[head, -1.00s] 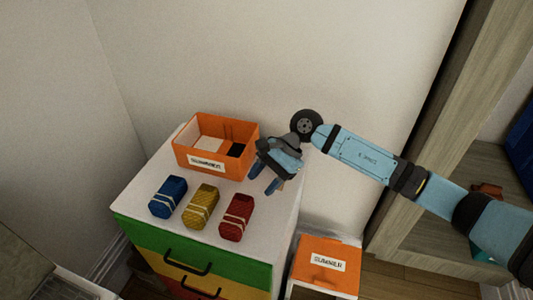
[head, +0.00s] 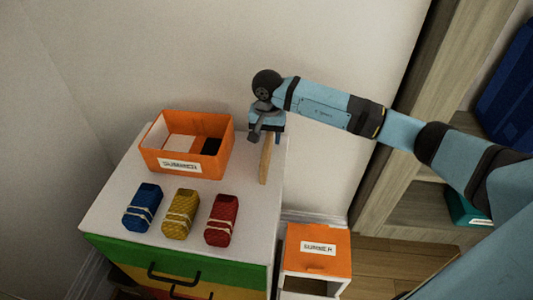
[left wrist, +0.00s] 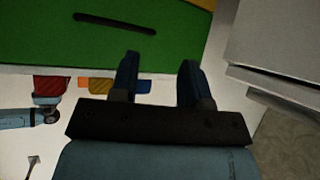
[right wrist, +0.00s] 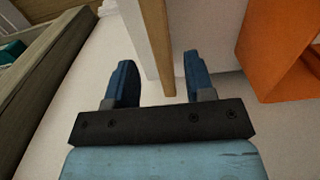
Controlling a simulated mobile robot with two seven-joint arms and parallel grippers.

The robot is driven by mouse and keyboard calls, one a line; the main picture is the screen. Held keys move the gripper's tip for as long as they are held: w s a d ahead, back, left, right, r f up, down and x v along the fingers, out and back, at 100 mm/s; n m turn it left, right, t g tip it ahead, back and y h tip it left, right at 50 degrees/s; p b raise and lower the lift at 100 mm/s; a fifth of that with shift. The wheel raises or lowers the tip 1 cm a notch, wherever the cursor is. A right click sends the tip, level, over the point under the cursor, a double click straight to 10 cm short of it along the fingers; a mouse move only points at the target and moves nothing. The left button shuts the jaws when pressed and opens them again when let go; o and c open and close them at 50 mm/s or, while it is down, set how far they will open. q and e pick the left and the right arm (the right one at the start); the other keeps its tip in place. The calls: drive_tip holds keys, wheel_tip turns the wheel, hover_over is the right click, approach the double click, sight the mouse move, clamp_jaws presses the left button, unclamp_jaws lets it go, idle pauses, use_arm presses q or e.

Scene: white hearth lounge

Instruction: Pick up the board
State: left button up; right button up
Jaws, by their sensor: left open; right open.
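The board, a narrow light-wood strip (head: 265,163), stands upright near the right edge of the white cabinet top, beside the orange bin. Its upper end is hidden behind my right gripper (head: 266,137). In the right wrist view the board (right wrist: 156,35) runs between the two open fingers of my right gripper (right wrist: 158,62), and no grip on it shows. My left gripper is outside the head view; in the left wrist view it (left wrist: 160,60) is open and empty, facing the green drawer front (left wrist: 165,45).
On the cabinet top (head: 108,208) are an orange bin (head: 150,158) labelled SUMMER and blue (head: 143,208), yellow (head: 181,212) and red (head: 222,219) bundles. A lower orange-topped box (head: 318,262) stands right of the cabinet. The wall is close behind.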

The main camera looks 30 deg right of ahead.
sight(267, 144)
wheel_tip(267, 144, down, 5)
drive_tip(key=shift+a+f+p, duration=0.15)
drive_tip(key=shift+p, duration=0.35)
clamp_jaws()
